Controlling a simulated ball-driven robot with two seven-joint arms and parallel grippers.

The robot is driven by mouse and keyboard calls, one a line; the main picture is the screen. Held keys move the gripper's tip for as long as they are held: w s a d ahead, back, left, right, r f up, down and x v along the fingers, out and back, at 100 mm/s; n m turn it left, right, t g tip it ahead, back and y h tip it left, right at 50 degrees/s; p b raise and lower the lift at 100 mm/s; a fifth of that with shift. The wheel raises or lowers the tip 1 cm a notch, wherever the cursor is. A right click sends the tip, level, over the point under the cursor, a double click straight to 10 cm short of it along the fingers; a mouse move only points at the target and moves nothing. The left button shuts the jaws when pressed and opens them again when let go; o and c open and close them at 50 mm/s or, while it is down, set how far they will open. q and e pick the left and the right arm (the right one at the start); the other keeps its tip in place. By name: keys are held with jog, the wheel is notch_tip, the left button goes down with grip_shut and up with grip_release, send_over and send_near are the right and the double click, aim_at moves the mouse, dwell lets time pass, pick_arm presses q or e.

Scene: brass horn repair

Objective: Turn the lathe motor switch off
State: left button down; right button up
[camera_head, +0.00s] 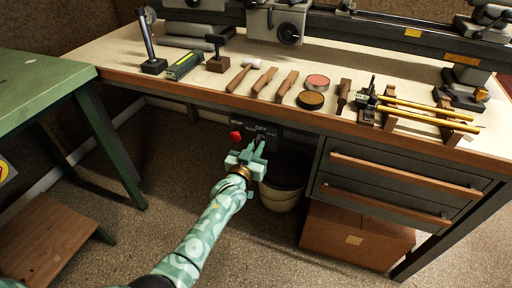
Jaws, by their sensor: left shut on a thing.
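The lathe motor switch sits on a dark panel (293,136) under the bench's front edge, with small lettering that seems to read OFF above. My left gripper (260,144) reaches up to this panel from below and is shut on the switch handle, which its fingers mostly hide. I cannot make out which way the handle points. A red knob (236,136) is just left of the gripper on the same panel. The lathe (330,22) stands along the back of the bench. My right gripper is not in view.
The bench top (130,45) carries several wooden-handled tools (264,82), round tins (311,100) and brass tubes (425,115) on a rack. Drawers (395,175) are right of the panel. A bin (282,190) and a cardboard box (355,235) stand below. A green table (45,85) is left.

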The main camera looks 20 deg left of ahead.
aim_at(257, 145)
pick_arm(q)
jog(key=shift+f, duration=0.1)
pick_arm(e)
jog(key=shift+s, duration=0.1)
pick_arm(q)
jog(key=c, duration=1.4)
grip_release()
jog(key=shift+c, duration=0.2)
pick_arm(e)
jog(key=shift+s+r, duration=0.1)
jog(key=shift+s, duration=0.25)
